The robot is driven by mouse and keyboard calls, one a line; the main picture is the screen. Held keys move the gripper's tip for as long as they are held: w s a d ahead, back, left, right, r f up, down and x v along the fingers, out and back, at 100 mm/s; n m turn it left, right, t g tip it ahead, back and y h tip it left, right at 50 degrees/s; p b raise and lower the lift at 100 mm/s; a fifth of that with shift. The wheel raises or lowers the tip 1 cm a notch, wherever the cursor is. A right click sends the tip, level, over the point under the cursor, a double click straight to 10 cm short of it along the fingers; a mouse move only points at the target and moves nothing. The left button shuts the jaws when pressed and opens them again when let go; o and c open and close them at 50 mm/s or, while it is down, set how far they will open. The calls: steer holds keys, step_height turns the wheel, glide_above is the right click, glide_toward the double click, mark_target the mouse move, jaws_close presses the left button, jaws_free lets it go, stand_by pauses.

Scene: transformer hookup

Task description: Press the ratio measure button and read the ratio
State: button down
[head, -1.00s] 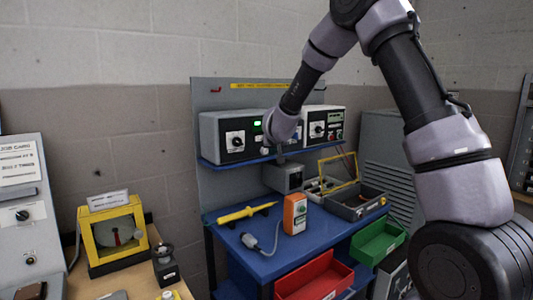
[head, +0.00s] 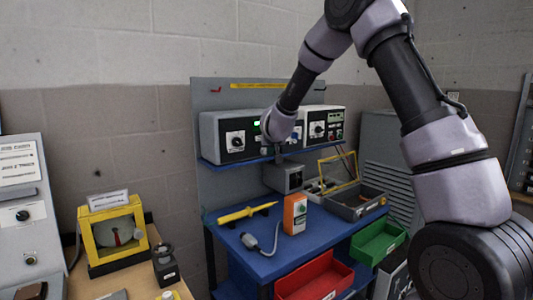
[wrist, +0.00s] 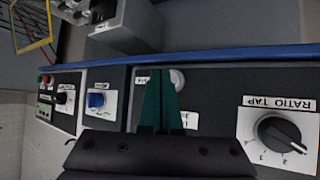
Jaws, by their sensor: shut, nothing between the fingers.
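The grey ratio instrument (head: 219,132) stands on the blue shelf, with a lit green display (head: 257,123) that is too small to read. Its face shows upside down in the wrist view, with a RATIO TAP dial (wrist: 280,135). My gripper (wrist: 160,74) is shut and empty, its teal fingers in front of the panel. A pale round button (wrist: 178,78) shows right beside the fingertips, partly covered by them. Its label is mostly hidden, and I cannot tell whether the fingers touch it. In the head view my wrist hides the fingers and this part of the panel.
A second panel with a blue knob (wrist: 96,101) is alongside. A grey box (head: 284,178) hangs under the shelf edge (head: 215,163). On the blue bench below are a yellow probe (head: 246,213), an orange meter (head: 295,214) and an open case (head: 357,203).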

steer(key=shift+w+a, duration=0.2)
steer(key=shift+w, duration=0.1)
steer(key=shift+s, duration=0.1)
stand_by(0.3)
steer(key=shift+s+d, duration=0.5)
steer(key=shift+s, duration=0.15)
steer(key=s+d, duration=0.3)
steer(key=s, duration=0.2)
steer(key=shift+d, duration=0.2)
stand_by(0.4)
